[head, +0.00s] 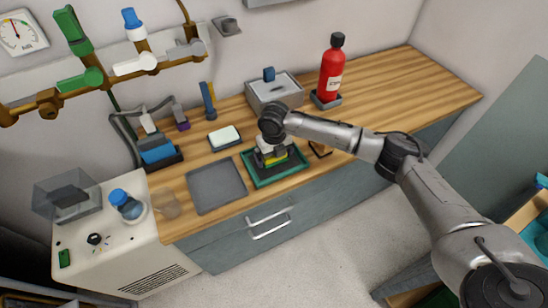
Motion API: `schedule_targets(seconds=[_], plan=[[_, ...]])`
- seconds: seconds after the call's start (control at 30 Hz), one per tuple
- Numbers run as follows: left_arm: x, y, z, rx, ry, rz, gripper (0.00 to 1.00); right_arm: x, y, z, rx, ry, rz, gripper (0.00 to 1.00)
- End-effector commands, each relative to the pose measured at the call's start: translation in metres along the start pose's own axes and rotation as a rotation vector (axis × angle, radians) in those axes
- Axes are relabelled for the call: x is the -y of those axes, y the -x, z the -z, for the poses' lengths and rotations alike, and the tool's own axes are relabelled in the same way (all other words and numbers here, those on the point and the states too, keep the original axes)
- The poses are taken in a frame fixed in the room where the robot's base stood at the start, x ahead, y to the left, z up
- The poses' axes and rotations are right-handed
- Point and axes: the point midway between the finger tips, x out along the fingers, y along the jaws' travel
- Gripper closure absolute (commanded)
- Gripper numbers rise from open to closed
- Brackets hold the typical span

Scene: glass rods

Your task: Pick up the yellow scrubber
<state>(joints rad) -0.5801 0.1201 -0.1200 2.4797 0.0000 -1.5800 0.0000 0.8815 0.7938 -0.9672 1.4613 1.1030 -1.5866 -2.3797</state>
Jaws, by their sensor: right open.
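The yellow scrubber (277,161) is in the dark green tray (264,183) on the wooden counter, and only a small yellow part of it shows. My right gripper (271,155) points down directly over the scrubber and hides much of it. The gripper is open, with its fingers low, close to the scrubber; whether they touch it cannot be told. My left gripper is not in view.
A grey tray (216,186) lies left of the green tray, and a white block (224,137) sits behind. A grey box (274,91) and a red bottle (331,72) stand at the back. The counter's right end is clear.

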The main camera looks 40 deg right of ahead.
Motion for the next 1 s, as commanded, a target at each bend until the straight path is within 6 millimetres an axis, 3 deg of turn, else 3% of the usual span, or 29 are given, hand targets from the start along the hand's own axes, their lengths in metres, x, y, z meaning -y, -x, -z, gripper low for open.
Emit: schedule_targets(seconds=[0.27,0.6,1.0], plan=[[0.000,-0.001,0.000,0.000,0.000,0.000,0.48,0.000,-0.004,0.000,0.000,0.000,0.000,0.01],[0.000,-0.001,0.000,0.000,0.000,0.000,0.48,0.000,-0.004,0.000,0.000,0.000,0.000,0.33],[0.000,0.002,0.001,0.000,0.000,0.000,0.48,0.000,0.005,-0.001,0.002,0.001,-0.001,0.33]])
